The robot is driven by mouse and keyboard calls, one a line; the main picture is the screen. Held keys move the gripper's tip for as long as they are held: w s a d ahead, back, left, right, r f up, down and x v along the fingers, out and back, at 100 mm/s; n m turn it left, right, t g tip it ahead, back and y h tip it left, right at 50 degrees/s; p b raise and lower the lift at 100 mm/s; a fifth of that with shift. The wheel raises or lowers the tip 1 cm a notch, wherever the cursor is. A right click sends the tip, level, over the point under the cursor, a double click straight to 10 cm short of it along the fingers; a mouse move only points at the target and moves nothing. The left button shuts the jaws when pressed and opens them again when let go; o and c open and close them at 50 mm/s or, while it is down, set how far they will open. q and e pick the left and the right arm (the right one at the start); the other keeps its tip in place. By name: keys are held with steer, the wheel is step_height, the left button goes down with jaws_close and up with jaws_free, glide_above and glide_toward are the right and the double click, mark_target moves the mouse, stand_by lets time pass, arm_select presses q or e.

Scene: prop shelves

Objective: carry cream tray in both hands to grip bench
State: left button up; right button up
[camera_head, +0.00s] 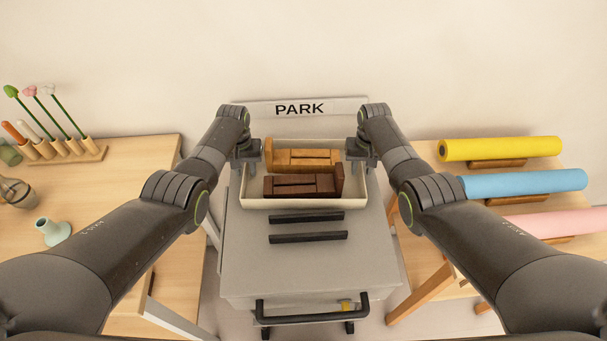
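The cream tray (303,203) sits on or just above the top of a grey cart, toward its back. It holds a light brown wooden piece (302,157) behind a dark brown wooden piece (298,186). My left gripper (250,160) is at the tray's left side wall, and my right gripper (359,158) is at its right side wall. Both point down at the rims; the fingertips are mostly hidden, so I cannot tell whether they are closed on the walls. No bench labelled grip is in view.
The grey cart (305,265) has two black bars on top, a front handle (311,312) and a PARK sign (300,108) behind. A wooden table (105,215) with flowers and vases stands left. Another table at right holds yellow (500,148), blue (525,183) and pink rolls.

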arm_select(q)
steer(key=shift+c, duration=0.4)
arm_select(e)
steer(key=shift+c, duration=0.4)
arm_select(q)
jaws_close()
arm_select(e)
jaws_close()
arm_select(q)
steer(key=shift+w, duration=0.1)
